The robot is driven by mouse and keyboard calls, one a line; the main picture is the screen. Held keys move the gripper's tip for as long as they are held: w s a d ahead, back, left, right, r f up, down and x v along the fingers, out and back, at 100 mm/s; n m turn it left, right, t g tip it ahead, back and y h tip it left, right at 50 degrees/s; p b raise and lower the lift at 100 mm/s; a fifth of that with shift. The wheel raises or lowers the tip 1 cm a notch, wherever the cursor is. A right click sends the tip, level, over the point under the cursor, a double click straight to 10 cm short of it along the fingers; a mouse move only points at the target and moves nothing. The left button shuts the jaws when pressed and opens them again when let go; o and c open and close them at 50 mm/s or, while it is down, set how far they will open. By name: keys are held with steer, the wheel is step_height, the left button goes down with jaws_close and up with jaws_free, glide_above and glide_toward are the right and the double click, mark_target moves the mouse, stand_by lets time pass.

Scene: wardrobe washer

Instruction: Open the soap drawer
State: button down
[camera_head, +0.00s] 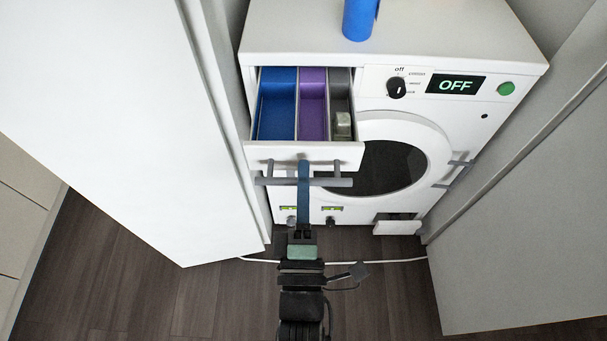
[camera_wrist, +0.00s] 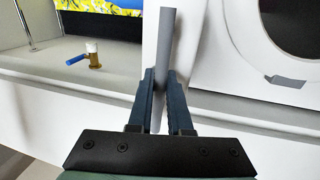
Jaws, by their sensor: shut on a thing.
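The soap drawer (camera_head: 262,151) is pulled out from the upper left of the white washer (camera_head: 463,120). Its blue, purple and grey compartments show from above. A grey bar handle (camera_head: 335,182) runs across its front, held off on short posts. My gripper (camera_head: 304,172) is at the middle of the bar, with its blue fingers shut on it. In the wrist view the handle (camera_wrist: 166,45) runs up between the two fingers (camera_wrist: 160,92), and the white drawer front stands just behind it.
A white door panel (camera_head: 110,110) stands close on the left and another (camera_head: 520,220) on the right. The washer's round door (camera_head: 400,130) looks closed. A display (camera_head: 455,86) reads OFF. A blue cylinder (camera_head: 359,18) stands on top. A white cable (camera_head: 390,261) crosses the dark floor.

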steer(key=c, duration=0.8)
jaws_free()
steer(key=shift+c, duration=0.2)
steer(key=s+f, duration=0.2)
steer(key=s, duration=1)
steer(key=shift+s+f+p, duration=0.3)
steer(key=shift+s+p, duration=0.05)
